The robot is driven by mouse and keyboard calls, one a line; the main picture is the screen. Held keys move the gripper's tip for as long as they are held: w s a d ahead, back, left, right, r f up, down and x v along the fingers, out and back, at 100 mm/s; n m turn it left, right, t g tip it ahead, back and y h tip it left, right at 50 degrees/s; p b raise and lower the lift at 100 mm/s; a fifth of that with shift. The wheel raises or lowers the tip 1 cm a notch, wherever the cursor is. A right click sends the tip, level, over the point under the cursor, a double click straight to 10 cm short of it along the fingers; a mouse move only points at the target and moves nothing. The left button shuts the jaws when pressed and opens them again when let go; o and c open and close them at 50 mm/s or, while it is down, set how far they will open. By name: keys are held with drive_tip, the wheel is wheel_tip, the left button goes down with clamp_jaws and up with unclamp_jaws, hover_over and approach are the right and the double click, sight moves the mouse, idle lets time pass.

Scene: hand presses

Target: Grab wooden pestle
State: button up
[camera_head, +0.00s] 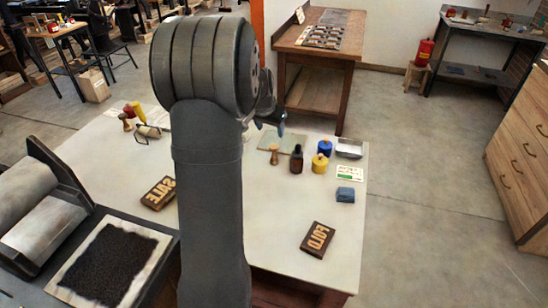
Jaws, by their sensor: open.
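A small light-brown wooden piece with a rounded top, which looks like the wooden pestle (274,154), stands upright by the left part of a flat grey-green slab (291,139) on the pale table. My gripper (281,126) shows only in part behind my own arm, above the far side of the table. It is open, and a dark finger points down above the slab, apart from the pestle. My arm hides the other finger and the middle of the table.
A dark bottle (296,159), blue pot (325,147), yellow pot (320,163) and metal tray (349,148) crowd the pestle's right. A blue block (345,195) and type blocks (318,239) lie nearer. Another wooden-handled tool (126,122) stands far left. The front right tabletop is mostly clear.

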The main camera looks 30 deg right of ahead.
sight(274, 147)
drive_tip(key=x, duration=1.1)
drive_tip(key=shift+w+x, duration=0.2)
drive_tip(key=shift+x, duration=1.15)
drive_tip(key=shift+w+x, duration=0.2)
drive_tip(key=shift+x, duration=1.15)
drive_tip(key=shift+r, duration=0.1)
drive_tip(key=c, duration=1.1)
drive_tip(key=shift+c, duration=0.2)
